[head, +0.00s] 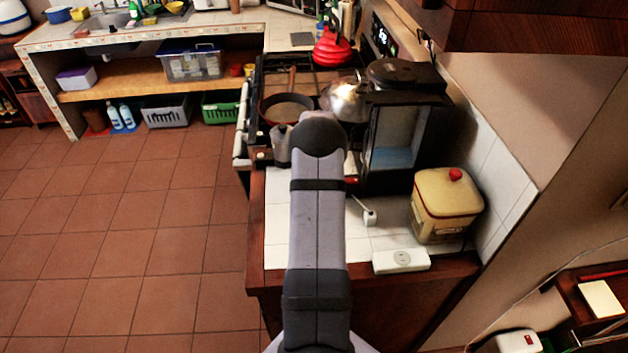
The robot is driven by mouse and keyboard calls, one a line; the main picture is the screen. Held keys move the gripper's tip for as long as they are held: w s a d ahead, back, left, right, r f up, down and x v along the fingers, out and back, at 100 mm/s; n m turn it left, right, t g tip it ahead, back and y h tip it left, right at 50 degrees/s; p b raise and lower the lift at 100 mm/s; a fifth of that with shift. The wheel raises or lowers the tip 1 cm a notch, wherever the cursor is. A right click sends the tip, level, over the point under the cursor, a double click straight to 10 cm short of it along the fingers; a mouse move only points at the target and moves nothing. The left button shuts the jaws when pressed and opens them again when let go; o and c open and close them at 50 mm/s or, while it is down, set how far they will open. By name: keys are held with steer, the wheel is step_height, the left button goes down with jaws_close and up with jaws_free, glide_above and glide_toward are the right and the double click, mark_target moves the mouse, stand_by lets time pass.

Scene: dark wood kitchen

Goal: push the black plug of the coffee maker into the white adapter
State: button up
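The black coffee maker (375,150) stands on the white-tiled counter, right of my arm. The white adapter (401,261) lies flat at the counter's front edge, with a socket face on top. A small whitish plug-like piece (370,217) with a thin cord lies on the tiles between them, just right of my arm. I cannot make out a black plug. My grey arm rises through the middle of the head view and covers part of the counter. My gripper is not visible.
A cream canister with a red knob (447,205) stands right of the coffee maker, behind the adapter. A stove with a pan (287,109), a steel kettle (345,98) and a red kettle (332,47) is farther back. Tiles around the whitish piece are clear.

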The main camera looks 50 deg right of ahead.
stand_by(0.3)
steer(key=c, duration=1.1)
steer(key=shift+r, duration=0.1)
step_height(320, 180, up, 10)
steer(key=b, duration=0.3)
steer(key=shift+b, duration=0.35)
